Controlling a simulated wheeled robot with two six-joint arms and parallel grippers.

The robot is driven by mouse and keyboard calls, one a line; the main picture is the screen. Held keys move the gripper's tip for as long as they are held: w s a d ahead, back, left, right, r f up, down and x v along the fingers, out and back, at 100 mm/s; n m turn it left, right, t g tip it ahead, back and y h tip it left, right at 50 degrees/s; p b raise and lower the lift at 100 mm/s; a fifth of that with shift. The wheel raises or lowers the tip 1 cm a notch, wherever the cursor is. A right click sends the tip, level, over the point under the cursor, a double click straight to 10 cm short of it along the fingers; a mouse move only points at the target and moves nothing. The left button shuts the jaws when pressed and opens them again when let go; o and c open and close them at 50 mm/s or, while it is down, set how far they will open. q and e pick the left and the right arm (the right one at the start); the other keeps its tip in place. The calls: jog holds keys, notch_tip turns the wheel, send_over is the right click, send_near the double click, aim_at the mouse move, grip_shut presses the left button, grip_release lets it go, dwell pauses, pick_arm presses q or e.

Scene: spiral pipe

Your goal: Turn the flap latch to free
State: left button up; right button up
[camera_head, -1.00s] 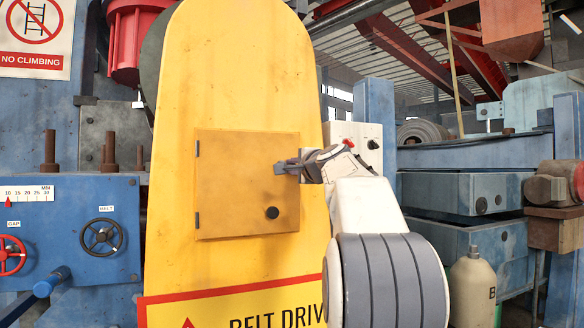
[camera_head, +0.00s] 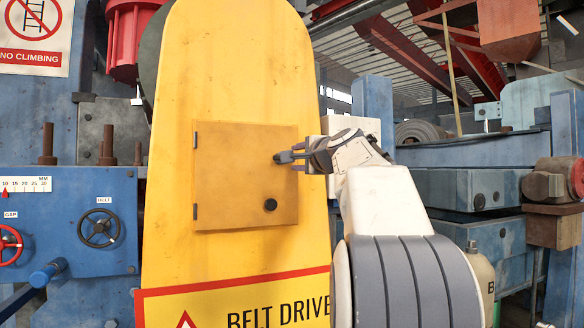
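The square ochre flap (camera_head: 235,180) is closed, flat on the tall yellow belt guard (camera_head: 230,70). Its hinges are along its left edge and a black round knob (camera_head: 270,204) is at its lower right. My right gripper (camera_head: 283,157) comes in from the right, with its dark fingertips at the flap's upper right edge. The latch is not clearly distinguishable there; the fingers cover that spot. I cannot tell whether the fingers are closed on it. My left gripper is out of view.
A pale control box (camera_head: 352,127) stands just behind my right wrist. A blue panel with a black handwheel (camera_head: 99,228) and a red handwheel (camera_head: 9,243) is at the left. A cream gas bottle (camera_head: 482,265) stands at the lower right.

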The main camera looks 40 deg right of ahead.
jog(key=b+v, duration=0.2)
jog(key=v, duration=0.3)
jog(key=shift+s+a, duration=0.1)
jog(key=shift+s, duration=0.2)
